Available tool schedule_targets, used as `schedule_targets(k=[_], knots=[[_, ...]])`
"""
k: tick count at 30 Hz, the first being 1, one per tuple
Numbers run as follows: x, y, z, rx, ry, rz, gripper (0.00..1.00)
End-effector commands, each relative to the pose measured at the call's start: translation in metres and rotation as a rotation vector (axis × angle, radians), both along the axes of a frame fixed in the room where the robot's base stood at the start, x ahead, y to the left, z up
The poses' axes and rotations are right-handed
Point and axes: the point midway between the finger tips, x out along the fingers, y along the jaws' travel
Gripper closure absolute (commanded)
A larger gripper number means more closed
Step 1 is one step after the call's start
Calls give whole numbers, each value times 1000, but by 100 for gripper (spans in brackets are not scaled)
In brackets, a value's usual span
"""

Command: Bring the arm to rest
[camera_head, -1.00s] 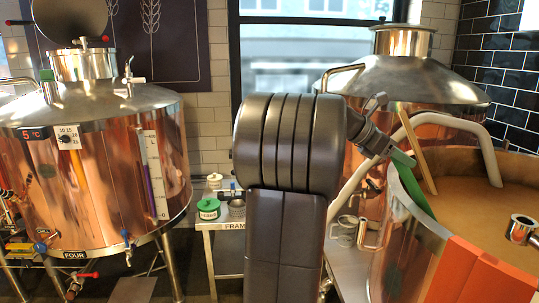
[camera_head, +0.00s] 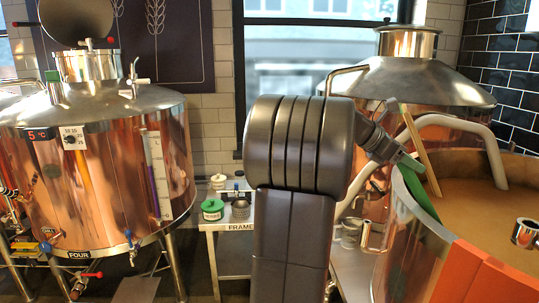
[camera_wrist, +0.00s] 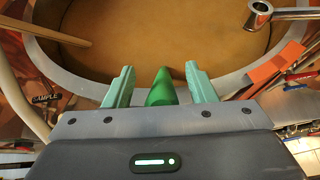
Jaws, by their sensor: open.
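My arm stands bent in the middle of the head view, with my gripper (camera_head: 408,162) reaching right to the near left rim of an open copper vat (camera_head: 412,255). In the wrist view my gripper (camera_wrist: 161,88) shows two teal fingers spread apart. A dark green piece (camera_wrist: 162,90) shows between them, at the vat's rim. It looks like the green strip (camera_head: 418,192) on the rim in the head view. I cannot tell whether the fingers touch it. Tan contents (camera_wrist: 160,40) fill the vat beyond the fingers.
A wooden paddle (camera_head: 422,150) leans in the vat, and a pale curved pipe (camera_head: 492,155) arches over its rim. An orange panel (camera_head: 480,275) covers part of the vat's side. A copper tank (camera_head: 100,175) stands left. A small table (camera_head: 228,226) holds a green-lidded jar (camera_head: 212,209).

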Motion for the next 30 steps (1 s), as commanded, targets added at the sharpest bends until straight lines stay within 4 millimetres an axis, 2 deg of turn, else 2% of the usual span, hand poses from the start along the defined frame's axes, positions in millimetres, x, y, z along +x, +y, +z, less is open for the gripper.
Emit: schedule_targets(k=[18, 30], knots=[[2, 109, 63, 0, -4, 5, 49], [-1, 36, 23, 0, 1, -4, 49]])
